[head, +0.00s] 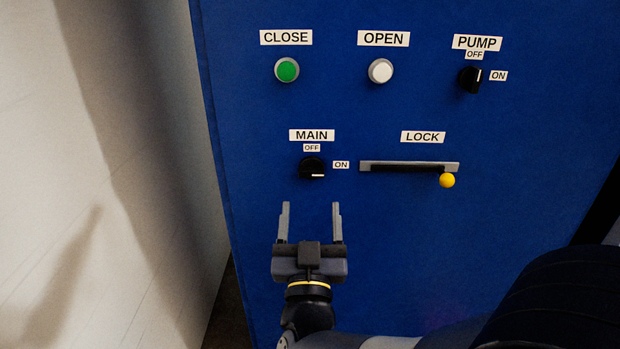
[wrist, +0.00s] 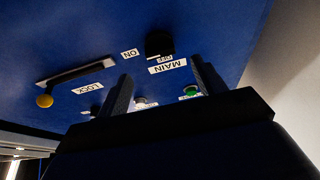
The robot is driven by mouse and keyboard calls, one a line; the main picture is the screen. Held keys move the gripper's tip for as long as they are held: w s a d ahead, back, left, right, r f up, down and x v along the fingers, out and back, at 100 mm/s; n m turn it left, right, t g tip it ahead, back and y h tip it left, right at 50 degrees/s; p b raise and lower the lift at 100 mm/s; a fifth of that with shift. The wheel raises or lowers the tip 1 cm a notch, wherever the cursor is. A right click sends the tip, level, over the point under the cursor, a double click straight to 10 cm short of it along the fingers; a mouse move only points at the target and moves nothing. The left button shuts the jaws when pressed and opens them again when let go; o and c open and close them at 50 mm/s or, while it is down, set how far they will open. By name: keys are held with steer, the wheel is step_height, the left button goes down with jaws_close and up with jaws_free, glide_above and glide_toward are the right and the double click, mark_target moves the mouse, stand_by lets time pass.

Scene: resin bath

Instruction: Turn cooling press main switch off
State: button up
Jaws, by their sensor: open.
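The MAIN switch (head: 312,168) is a black rotary knob on the blue press panel (head: 370,260). Its white mark points right, towards the ON label (head: 341,165); the OFF label (head: 312,148) is above it. My gripper (head: 310,207) is open and empty, just below the knob in the head view, with its two fingers pointing up towards it. In the wrist view the picture is upside down; the MAIN knob (wrist: 159,44) shows beyond the fingers (wrist: 162,85), apart from them.
Right of the knob is the LOCK slider slot (head: 408,167) with a yellow ball handle (head: 447,181). Above are a green CLOSE button (head: 287,70), a white OPEN button (head: 380,71) and the PUMP knob (head: 470,80), its mark towards OFF. A pale wall (head: 110,180) stands left.

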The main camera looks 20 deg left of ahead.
mark_target(312, 177)
steer(key=x, duration=0.8)
steer(key=shift+w+a, duration=0.1)
steer(key=shift+w, duration=0.05)
steer(key=c, duration=1)
